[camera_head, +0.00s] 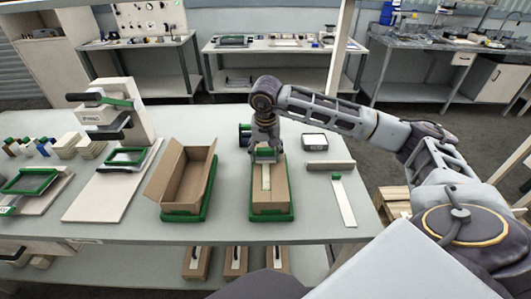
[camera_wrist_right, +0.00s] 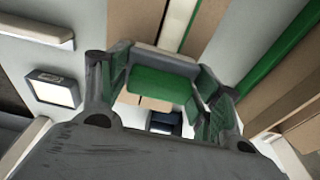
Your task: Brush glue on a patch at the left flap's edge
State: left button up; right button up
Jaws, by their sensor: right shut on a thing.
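My right gripper (camera_head: 265,150) is over the far end of a brown kraft box (camera_head: 283,190) in a green tray (camera_head: 272,216). A pale strip (camera_head: 266,177) runs along the middle of the box top; it also shows in the right wrist view (camera_wrist_right: 180,22). In that view my right gripper (camera_wrist_right: 160,90) is shut on a green-handled tool (camera_wrist_right: 158,88), with a grey-beige bar at its far side. Its working end is hidden, and I cannot tell whether it touches the box. The left flap's edge is hard to make out. My left gripper is out of view.
An open kraft box (camera_head: 180,175) stands in another green tray to the left. A dark-framed white pad (camera_head: 315,141), a grey bar (camera_head: 331,165) and a white strip with a green end (camera_head: 344,205) lie to the right. A press (camera_head: 112,110) stands further left.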

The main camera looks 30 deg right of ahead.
jog(key=shift+w+d, duration=0.35)
jog(key=shift+w, duration=0.25)
jog(key=shift+w, duration=0.1)
jog(key=shift+w+d, duration=0.4)
jog(key=shift+w, duration=0.15)
